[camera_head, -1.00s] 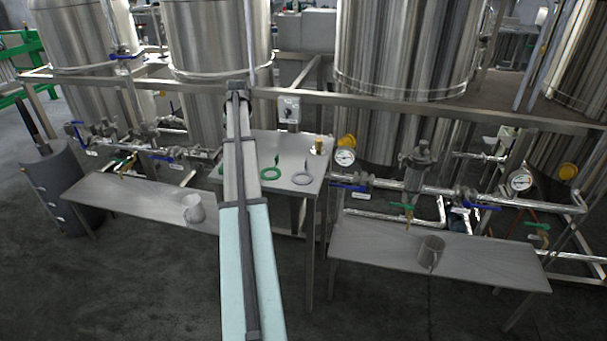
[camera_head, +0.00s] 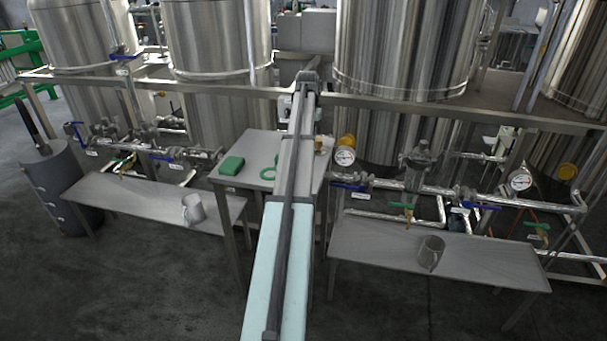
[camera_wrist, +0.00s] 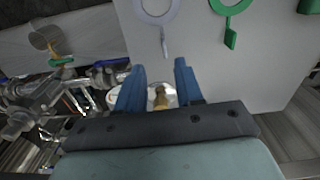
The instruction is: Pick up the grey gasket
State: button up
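The grey gasket (camera_wrist: 145,14), a flat ring with a thin tab, lies on the small metal table at the top of the wrist view, partly cut off by the frame edge. Its tab points toward my gripper (camera_wrist: 159,65). My gripper has two blue fingers spread apart with nothing between them at their tips. The ring is beyond the fingertips, apart from them. In the head view my arm hides the grey gasket and my gripper's fingers cannot be made out.
A green gasket (camera_wrist: 216,7) lies beside the grey one; it also shows in the head view (camera_head: 268,174). A green block (camera_head: 232,165) is at the table's left. A brass fitting (camera_wrist: 161,98) is near the table's edge. Tanks and pipes stand behind. Side benches hold metal cups.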

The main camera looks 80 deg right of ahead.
jog(key=f, duration=1)
jog(key=shift+w+f, duration=0.15)
jog(key=shift+w, duration=0.15)
grip_shut()
